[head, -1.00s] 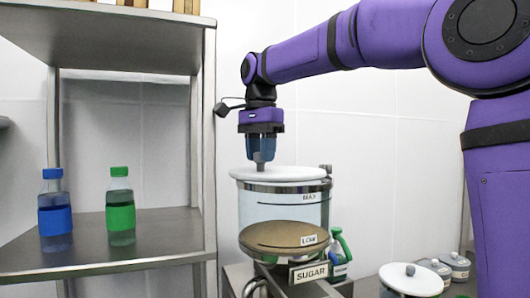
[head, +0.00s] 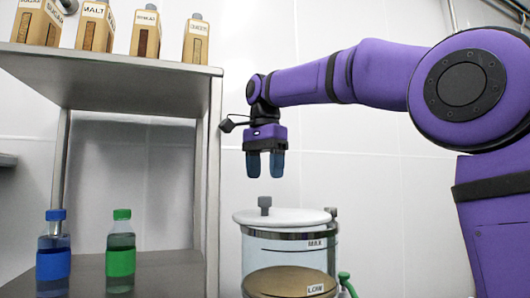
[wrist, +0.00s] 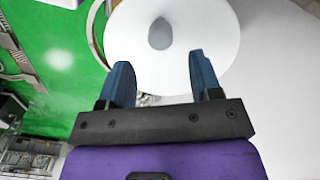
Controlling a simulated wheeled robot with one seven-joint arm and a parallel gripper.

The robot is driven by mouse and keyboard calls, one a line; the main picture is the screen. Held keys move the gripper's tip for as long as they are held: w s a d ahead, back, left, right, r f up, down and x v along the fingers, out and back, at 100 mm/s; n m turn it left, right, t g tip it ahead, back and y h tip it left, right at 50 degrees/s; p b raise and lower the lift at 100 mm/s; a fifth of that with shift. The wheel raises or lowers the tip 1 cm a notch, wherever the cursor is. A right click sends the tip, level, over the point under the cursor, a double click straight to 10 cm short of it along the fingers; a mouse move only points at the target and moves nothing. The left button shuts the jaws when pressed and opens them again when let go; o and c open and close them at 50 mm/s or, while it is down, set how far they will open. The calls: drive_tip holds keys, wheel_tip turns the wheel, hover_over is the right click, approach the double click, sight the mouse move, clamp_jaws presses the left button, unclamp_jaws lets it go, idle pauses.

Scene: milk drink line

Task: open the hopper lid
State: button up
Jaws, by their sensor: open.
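The hopper lid (head: 300,217) is a white disc lying flat and closed on the clear hopper (head: 290,247). A grey knob (head: 264,206) stands on its left part, and a hinge-like piece (head: 331,212) shows at its right edge. My gripper (head: 265,175) is open and empty above the knob, fingers pointing down, with a gap to it. In the wrist view the white lid (wrist: 205,50) and the knob (wrist: 160,34) show beyond the open fingers. The hopper's lower part is cut off in the head view.
A metal shelf (head: 110,66) stands at the left. Its lower board holds a blue bottle (head: 53,252) and a green bottle (head: 120,252); several labelled boxes stand on top. A green spray bottle (head: 346,284) is partly visible right of the hopper. The air above the lid is free.

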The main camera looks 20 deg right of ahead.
drive_tip(key=shift+r, duration=2.5)
